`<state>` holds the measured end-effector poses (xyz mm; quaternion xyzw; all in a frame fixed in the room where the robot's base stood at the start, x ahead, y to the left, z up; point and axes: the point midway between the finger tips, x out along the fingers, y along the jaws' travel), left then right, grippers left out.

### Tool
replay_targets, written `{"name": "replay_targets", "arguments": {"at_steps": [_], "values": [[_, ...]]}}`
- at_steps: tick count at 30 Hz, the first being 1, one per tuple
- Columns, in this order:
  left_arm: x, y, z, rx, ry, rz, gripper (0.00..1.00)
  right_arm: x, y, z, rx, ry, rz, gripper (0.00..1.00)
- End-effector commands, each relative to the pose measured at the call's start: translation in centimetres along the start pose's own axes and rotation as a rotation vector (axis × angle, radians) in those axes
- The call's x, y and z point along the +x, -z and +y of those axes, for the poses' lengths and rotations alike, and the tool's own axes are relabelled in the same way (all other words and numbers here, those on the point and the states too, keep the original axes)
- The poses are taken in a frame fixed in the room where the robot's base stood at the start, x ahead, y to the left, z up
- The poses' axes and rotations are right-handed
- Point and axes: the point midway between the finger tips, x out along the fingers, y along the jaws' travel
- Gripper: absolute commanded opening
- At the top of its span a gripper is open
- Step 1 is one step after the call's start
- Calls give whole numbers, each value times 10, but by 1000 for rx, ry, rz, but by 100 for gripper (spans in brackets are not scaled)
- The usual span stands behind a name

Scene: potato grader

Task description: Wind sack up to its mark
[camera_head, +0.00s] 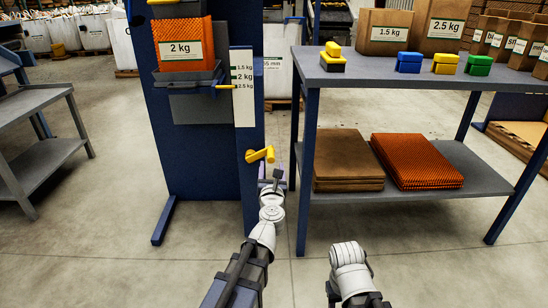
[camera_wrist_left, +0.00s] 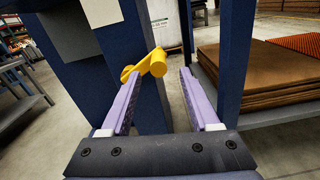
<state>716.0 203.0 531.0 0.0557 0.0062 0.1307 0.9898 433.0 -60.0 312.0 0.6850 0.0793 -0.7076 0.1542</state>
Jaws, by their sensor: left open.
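The orange mesh sack (camera_head: 185,45), labelled 2 kg, sits on a dark tray (camera_head: 192,76) on the blue stand (camera_head: 190,150). A white scale strip (camera_head: 243,100) beside it reads 1.5, 2 and 2.5 kg from top to bottom. A yellow pointer (camera_head: 224,86) at the tray is about level with the 2.5 kg mark. A yellow crank (camera_head: 262,155) sticks out low on the stand. My left gripper (camera_head: 272,172) is open just in front of the crank. In the left wrist view the crank (camera_wrist_left: 150,65) shows between and beyond the fingertips, nearer the left finger. My right gripper is out of view.
A grey table (camera_head: 420,75) on the right holds labelled boxes and small coloured blocks. Its lower shelf (camera_head: 465,190) carries brown sacks (camera_head: 345,160) and orange sacks (camera_head: 415,162). A table leg (camera_head: 307,170) stands close right of my left gripper. A grey bench (camera_head: 40,100) stands left.

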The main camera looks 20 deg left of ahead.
Motion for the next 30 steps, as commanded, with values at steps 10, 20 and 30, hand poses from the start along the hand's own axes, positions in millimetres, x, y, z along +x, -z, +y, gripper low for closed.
{"name": "replay_targets", "arguments": {"at_steps": [10,20,30], "values": [[5,1,2,-14,-19,5,62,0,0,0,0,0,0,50],[48,2,2,-13,-18,5,62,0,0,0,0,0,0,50],[78,2,4,-13,-17,4,62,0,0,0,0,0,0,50]]}}
